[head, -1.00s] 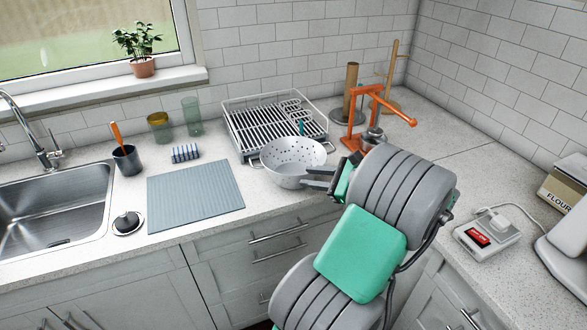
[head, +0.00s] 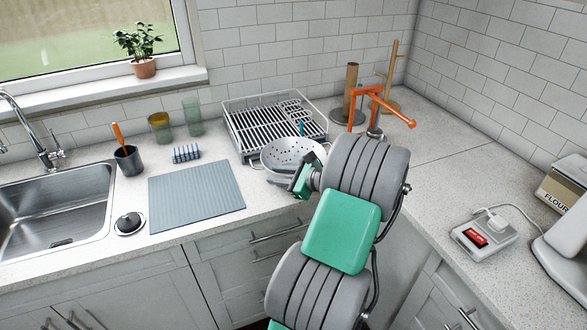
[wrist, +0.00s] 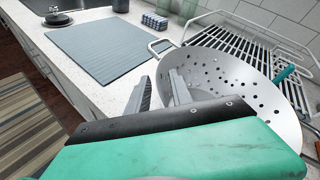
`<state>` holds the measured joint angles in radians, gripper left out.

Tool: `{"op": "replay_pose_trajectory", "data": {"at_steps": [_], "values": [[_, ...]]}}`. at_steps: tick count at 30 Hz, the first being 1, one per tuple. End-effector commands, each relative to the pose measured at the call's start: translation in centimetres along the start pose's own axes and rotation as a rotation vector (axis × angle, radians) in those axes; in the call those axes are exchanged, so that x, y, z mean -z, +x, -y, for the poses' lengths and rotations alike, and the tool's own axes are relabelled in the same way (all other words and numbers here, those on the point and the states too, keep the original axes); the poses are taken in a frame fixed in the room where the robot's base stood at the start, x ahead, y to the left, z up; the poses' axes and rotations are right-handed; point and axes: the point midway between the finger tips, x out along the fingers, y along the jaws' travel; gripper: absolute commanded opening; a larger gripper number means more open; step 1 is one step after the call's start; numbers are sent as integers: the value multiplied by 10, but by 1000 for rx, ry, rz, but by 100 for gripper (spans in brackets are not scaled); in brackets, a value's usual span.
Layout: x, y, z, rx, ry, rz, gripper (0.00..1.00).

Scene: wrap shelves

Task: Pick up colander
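The colander (head: 291,152) is a pale metal bowl with many small holes, standing upright on the counter in front of the dish rack. In the wrist view the colander (wrist: 226,84) fills the right half, with one loop handle at its left. My gripper (head: 278,176) is at the colander's near side. In the wrist view my gripper (wrist: 160,90) is open. One finger is outside the bowl and the other is at or over the near rim, so the rim appears to lie between them. Contact cannot be told. The colander's lower near part is hidden by my gripper.
The white dish rack (head: 272,120) stands right behind the colander. A grey drying mat (head: 196,195) lies to the left, and an orange press (head: 385,104) stands to the right. A sink (head: 50,210) is at far left. Bare counter runs along the front edge.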

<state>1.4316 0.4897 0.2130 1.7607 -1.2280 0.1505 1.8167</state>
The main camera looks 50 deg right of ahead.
Motion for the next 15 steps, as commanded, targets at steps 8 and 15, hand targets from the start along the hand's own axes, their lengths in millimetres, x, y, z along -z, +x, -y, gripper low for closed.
{"op": "replay_pose_trajectory", "data": {"at_steps": [8, 15], "values": [[0, 0, 0, 0, 1, 0, 3], [1, 0, -1, -1, 2, -1, 0]]}}
